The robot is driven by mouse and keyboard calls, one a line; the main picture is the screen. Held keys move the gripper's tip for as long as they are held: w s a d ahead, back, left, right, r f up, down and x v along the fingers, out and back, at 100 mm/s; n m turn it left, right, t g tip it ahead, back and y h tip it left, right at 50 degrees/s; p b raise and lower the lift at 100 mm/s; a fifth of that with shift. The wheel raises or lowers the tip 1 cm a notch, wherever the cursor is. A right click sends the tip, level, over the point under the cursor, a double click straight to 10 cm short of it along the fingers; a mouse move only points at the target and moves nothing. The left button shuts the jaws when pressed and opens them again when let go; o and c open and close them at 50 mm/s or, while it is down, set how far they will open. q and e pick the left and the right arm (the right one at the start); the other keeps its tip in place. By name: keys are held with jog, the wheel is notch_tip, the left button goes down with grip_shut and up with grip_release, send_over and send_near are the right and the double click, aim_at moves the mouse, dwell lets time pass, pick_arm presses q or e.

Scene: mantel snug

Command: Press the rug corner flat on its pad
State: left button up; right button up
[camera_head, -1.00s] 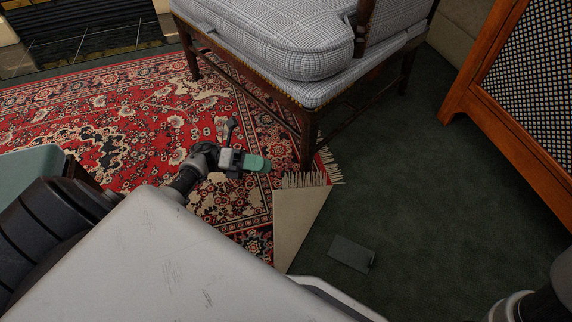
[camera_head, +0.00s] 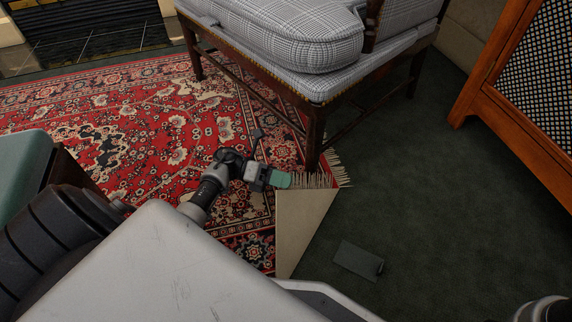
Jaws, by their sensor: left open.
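The red patterned rug (camera_head: 150,112) lies on the dark green carpet. Its near right corner is folded over, showing a beige triangular underside (camera_head: 301,212) with pale fringe (camera_head: 318,180) along the far edge. A flat dark grey pad (camera_head: 358,261) lies on the carpet just right of the fold, uncovered. My left gripper (camera_head: 281,180), with green fingertips, is open at the upper left edge of the folded flap, by the fringe. I cannot tell whether it touches the flap. My right gripper is out of view; only part of that arm (camera_head: 543,309) shows at the bottom right.
A wooden cabinet with a lattice front (camera_head: 520,100) is at the right. The carpet (camera_head: 430,190) between them is clear.

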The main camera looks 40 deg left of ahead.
pick_arm(q)
jog(key=shift+d, duration=0.2)
grip_shut()
jog(key=shift+r, duration=0.1)
